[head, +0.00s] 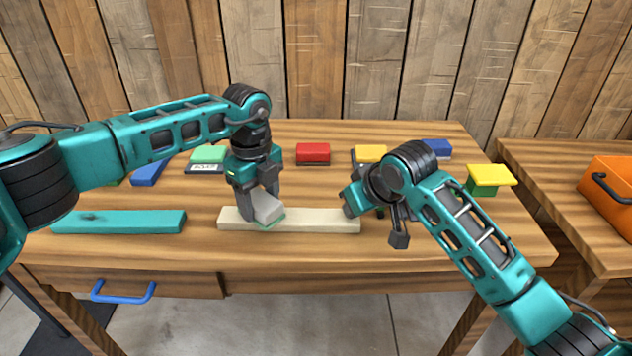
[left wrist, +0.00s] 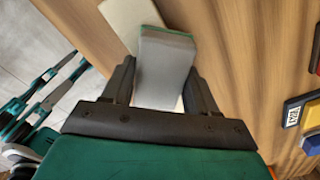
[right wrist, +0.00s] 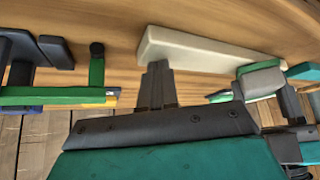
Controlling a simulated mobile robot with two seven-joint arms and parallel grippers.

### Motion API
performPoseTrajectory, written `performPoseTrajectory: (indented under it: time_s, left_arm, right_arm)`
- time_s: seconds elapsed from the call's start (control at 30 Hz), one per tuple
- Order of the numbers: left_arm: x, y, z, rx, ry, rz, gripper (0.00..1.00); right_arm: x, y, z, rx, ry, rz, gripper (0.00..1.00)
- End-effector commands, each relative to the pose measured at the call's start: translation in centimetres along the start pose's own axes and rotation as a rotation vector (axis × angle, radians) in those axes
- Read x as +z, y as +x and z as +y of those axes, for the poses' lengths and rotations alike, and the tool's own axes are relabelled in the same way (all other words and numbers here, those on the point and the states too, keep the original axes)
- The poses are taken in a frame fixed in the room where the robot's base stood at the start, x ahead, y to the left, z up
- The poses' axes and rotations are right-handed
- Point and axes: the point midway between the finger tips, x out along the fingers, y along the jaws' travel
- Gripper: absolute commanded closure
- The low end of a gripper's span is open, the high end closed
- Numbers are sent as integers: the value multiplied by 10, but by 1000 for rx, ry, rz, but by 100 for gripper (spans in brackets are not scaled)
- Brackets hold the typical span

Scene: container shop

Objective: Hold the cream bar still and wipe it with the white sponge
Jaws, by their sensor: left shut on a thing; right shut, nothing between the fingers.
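The cream bar (head: 312,219) lies flat along the front part of the table; it also shows in the left wrist view (left wrist: 126,18) and the right wrist view (right wrist: 200,52). My left gripper (head: 258,204) is shut on the white sponge (head: 267,208), which has a green underside. The sponge sits at the bar's left part and seems to touch its top. The left wrist view shows the sponge (left wrist: 165,72) between the fingers. My right gripper (head: 352,204) is shut and empty, its tips at the bar's right end; contact is hard to tell.
A teal bar (head: 118,222) lies to the left. Along the back are a red block (head: 313,153), a green block (head: 208,154), a yellow one (head: 371,154) and blue ones. A yellow-topped block (head: 490,175) stands right. An orange toolbox (head: 607,188) sits on the side table.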

Motion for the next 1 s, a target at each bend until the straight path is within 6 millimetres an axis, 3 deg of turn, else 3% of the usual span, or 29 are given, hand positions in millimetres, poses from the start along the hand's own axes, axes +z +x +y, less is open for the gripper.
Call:
performPoseTrajectory:
  time_s: [0.03, 0.63, 1.0]
  left_arm:
    - [1, 0, 1, -1, 0, 0, 66]
    - [31, 3, 25, -1, 0, 0, 66]
    - [20, 5, 17, 1, 2, 1, 66]
  right_arm:
    - [7, 4, -2, -4, 1, -19, 100]
    - [7, 4, -1, -3, 1, -19, 100]
    - [7, 4, -1, -4, 1, -19, 100]
